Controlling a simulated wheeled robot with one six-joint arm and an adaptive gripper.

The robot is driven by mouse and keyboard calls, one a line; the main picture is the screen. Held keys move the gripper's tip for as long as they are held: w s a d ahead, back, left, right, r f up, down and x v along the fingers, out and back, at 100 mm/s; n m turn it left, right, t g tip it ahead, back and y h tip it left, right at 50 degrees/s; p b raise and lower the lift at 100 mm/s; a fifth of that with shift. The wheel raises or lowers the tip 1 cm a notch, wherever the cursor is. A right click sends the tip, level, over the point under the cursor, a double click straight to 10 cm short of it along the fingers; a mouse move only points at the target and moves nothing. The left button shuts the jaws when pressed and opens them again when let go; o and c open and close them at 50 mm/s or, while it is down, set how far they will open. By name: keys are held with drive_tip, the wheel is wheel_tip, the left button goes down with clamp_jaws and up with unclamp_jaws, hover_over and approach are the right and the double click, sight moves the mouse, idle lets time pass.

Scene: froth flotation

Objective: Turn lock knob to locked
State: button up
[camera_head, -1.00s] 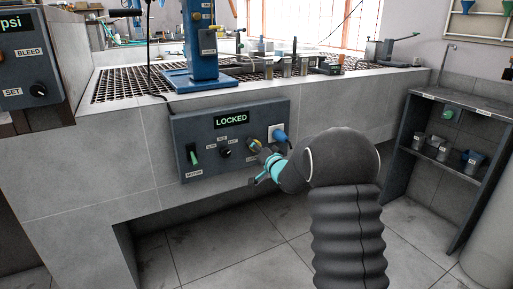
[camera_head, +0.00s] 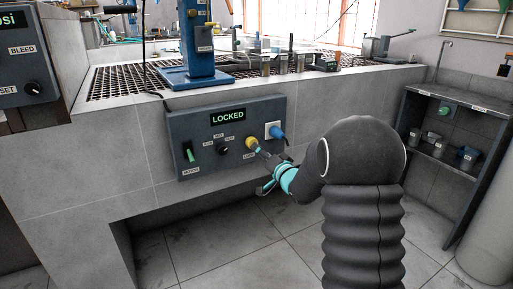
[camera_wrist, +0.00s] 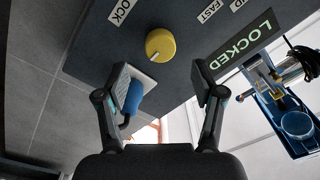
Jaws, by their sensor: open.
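The yellow lock knob (camera_head: 251,143) sits on the grey control panel (camera_head: 186,123), near a label reading LOCK (camera_wrist: 122,11) in the wrist view. The panel's display (camera_head: 228,116) reads LOCKED in green. In the wrist view the round knob (camera_wrist: 160,45) stands just beyond my open gripper (camera_wrist: 164,80), centred between the two fingers and apart from both. A light line runs across the knob's face. In the head view my arm reaches in from the lower right, with the gripper's end just below and right of the knob.
A blue plug (camera_head: 276,132) in a white socket is right of the knob; in the wrist view it is close behind the left finger. A black selector knob (camera_head: 223,148) and a green switch (camera_head: 188,152) are to the left. A grated bench (camera_head: 120,84) is above.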

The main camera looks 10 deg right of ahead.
drive_tip(key=v, duration=0.4)
drive_tip(key=shift+s+d+f, duration=0.1)
drive_tip(key=shift+s+d, duration=0.05)
drive_tip(key=shift+s, duration=0.25)
